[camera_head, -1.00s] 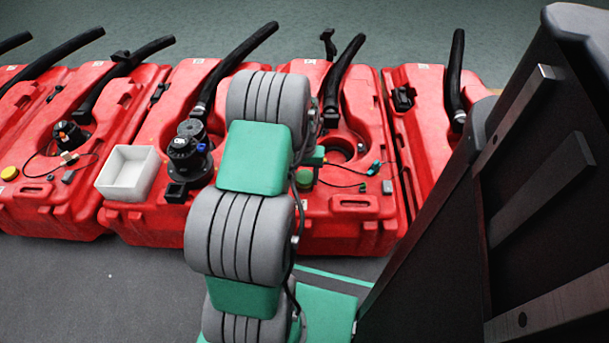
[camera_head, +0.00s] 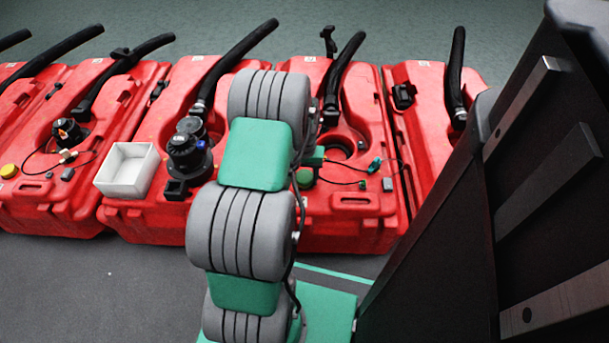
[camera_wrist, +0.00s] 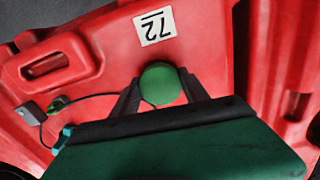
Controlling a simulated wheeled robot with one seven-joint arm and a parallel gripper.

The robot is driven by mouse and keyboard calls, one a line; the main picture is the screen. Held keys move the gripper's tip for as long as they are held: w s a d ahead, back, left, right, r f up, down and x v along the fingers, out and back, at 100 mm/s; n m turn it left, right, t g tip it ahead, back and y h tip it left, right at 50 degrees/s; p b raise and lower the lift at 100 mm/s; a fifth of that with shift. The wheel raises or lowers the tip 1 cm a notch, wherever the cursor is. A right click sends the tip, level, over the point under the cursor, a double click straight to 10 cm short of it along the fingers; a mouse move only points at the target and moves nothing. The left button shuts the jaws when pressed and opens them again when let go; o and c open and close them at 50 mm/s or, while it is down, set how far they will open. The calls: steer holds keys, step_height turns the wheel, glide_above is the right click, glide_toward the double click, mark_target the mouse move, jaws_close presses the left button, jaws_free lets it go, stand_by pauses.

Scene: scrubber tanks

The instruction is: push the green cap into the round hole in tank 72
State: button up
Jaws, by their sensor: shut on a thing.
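The green cap (camera_wrist: 160,84) is a round disc between the two dark fingers of my gripper (camera_wrist: 158,86) in the wrist view. My gripper is shut on it, close over the red top of tank 72 (camera_wrist: 205,45). The label "72" (camera_wrist: 156,27) shows upside down just beyond the cap. No hole shows around the cap, and I cannot tell how far it is seated. In the head view, tank 72 (camera_head: 350,215) is partly behind my arm, with a small green round piece, apparently the cap (camera_head: 305,177), just right of the arm.
A thin cable with a teal connector (camera_head: 375,165) lies on the tank, near a small grey block (camera_head: 388,185). A large round opening (camera_head: 336,147) is behind. A black hose (camera_head: 345,70) rises at the back. The neighbouring tank carries a white tray (camera_head: 127,187) and a black pump (camera_head: 187,155).

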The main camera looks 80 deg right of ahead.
steer(key=shift+f, duration=0.6)
stand_by(0.9)
steer(key=o, duration=1.4)
steer(key=shift+s+f, duration=0.1)
steer(key=shift+s, duration=0.1)
steer(key=c, duration=0.4)
steer(key=o, duration=0.4)
steer(key=shift+a, duration=0.1)
steer(key=shift+w+f, duration=0.1)
steer(key=shift+w, duration=0.1)
steer(key=shift+c, duration=0.3)
steer(key=shift+a, duration=0.1)
steer(key=shift+c, duration=0.4)
